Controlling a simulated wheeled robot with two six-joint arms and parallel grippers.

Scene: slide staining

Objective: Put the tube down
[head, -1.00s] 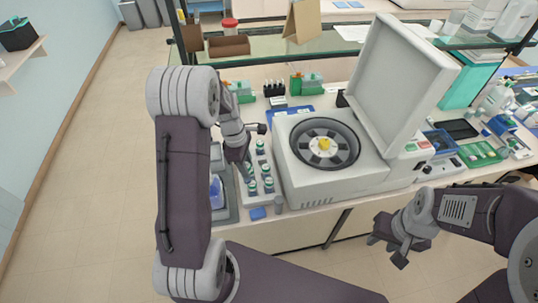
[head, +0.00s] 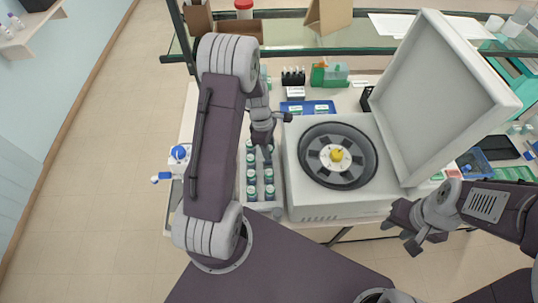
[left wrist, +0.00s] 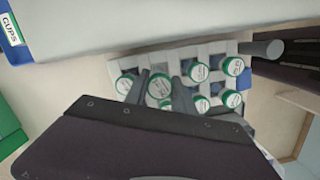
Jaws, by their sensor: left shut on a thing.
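My left gripper (head: 266,150) is over the back part of a pale tube rack (head: 263,206), left of the centrifuge. In the left wrist view its two fingers (left wrist: 166,90) are shut on a green-capped tube (left wrist: 160,87). The tube is among the tubes of the rack (left wrist: 217,48); I cannot tell whether its lower end is inside a hole. Several other green-capped tubes (head: 252,191) stand upright in the rack, and some holes look empty. My right gripper (head: 412,240) is open and empty, in front of the bench at right.
A centrifuge (head: 300,199) with its lid (head: 445,95) raised stands just right of the rack; its rotor (head: 337,156) is exposed. Behind are a blue tray (head: 308,108) and a green holder (head: 330,74). A blue-knobbed bottle (head: 180,153) stands at left. A glass shelf (head: 290,40) crosses the back.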

